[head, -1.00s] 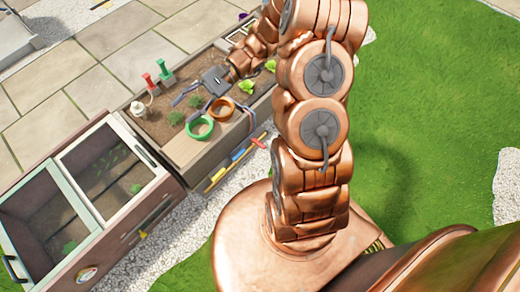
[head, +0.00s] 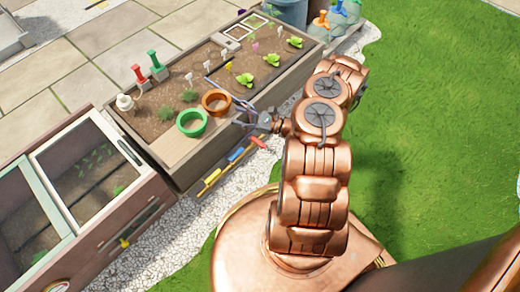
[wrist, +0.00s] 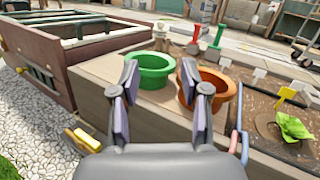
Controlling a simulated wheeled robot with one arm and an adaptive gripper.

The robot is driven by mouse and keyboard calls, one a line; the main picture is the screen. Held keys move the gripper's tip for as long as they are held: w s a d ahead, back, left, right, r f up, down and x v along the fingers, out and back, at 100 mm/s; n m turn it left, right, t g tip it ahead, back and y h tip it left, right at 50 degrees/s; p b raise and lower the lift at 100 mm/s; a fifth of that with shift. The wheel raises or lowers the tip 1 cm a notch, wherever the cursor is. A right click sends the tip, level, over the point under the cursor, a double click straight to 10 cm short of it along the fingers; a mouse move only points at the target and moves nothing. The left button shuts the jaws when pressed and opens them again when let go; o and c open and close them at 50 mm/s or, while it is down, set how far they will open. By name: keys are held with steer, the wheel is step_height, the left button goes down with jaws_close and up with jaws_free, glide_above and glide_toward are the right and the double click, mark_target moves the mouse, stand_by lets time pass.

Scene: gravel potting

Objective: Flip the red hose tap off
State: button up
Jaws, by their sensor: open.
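The red tap lever (head: 259,140) sticks out from the planter's near side in the head view, at the right end of a row with a blue lever (head: 236,154) and a yellow lever (head: 211,177). My gripper (head: 243,112) is just above and beside the red lever, near the planter's edge, pointing toward the bed. In the wrist view its two fingers (wrist: 160,82) are apart with nothing between them. A yellow lever (wrist: 82,138) shows there at lower left.
A green ring pot (head: 192,122) and an orange pot (head: 216,102) stand on the planter's wooden ledge (head: 185,150). A cold frame (head: 90,190) adjoins at left. Gravel and open grass (head: 440,120) lie nearby.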

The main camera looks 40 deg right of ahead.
steer(key=s+d+f+m+t+h+b, duration=0.1)
steer(key=s+d+f+m+h+b, duration=0.15)
steer(key=f, duration=0.45)
steer(key=s+d+f+m+t+h+b, duration=0.1)
steer(key=d+f+m+t+h, duration=0.15)
steer(key=f, duration=0.45)
steer(key=m+h+b, duration=0.3)
steer(key=h, duration=0.1)
glide_toward(260, 145)
steer(key=w, duration=0.1)
steer(key=w+f, duration=0.1)
steer(key=w, duration=0.1)
steer(key=shift+w+g, duration=0.1)
steer(key=shift+g, duration=0.15)
steer(key=shift+p+x, duration=0.3)
steer(key=shift+x, duration=3.55)
steer(key=shift+d, duration=0.1)
jaws_close()
